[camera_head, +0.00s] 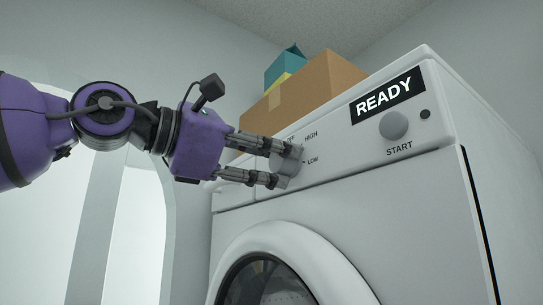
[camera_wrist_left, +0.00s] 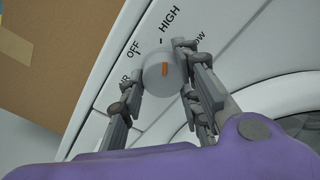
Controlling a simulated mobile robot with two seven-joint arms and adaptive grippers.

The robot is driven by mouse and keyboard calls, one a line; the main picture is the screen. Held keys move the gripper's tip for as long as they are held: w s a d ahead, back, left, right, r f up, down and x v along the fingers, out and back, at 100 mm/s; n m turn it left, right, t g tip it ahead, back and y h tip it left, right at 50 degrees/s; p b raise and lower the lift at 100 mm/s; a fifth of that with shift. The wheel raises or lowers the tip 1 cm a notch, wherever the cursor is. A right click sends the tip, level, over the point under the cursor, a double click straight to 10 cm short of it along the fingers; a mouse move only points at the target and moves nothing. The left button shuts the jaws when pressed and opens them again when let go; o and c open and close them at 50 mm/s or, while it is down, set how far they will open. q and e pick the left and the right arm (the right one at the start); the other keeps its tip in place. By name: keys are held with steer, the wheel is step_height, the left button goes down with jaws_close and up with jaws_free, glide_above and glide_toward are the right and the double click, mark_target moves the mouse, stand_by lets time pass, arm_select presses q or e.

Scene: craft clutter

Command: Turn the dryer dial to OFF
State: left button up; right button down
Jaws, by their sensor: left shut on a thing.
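The dryer dial (camera_head: 291,163) is a grey round knob on the front panel of the white dryer (camera_head: 340,215). The labels OFF, HIGH and LOW show around it in the head view. My left gripper (camera_head: 284,166) is shut on the dial, with one finger above and one below. In the left wrist view the dial (camera_wrist_left: 160,76) sits between the two fingers, and its orange mark lines up roughly with the tick by HIGH. The OFF label (camera_wrist_left: 132,49) is to the left of that. My right gripper is not in view.
A START button (camera_head: 394,125) and a READY display (camera_head: 387,95) are to the right on the panel. A cardboard box (camera_head: 315,92) and a teal item (camera_head: 285,66) stand on top of the dryer. The round door (camera_head: 320,255) is below the dial.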

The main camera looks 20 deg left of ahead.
arm_select(q)
steer(key=shift+a+r+n, duration=0.1)
steer(key=shift+r+n, duration=0.3)
stand_by(0.3)
steer(key=n, duration=0.4)
steer(key=shift+f+n+b, duration=0.1)
steer(key=shift+n+b, duration=0.2)
steer(key=shift+b, duration=0.05)
steer(key=n, duration=0.5)
steer(key=shift+f, duration=0.1)
steer(key=shift+n, duration=0.3)
steer(key=o, duration=1)
steer(key=shift+c, duration=0.2)
steer(key=shift+o, duration=0.5)
steer(key=shift+w+a+f, duration=0.1)
steer(key=shift+f, duration=0.1)
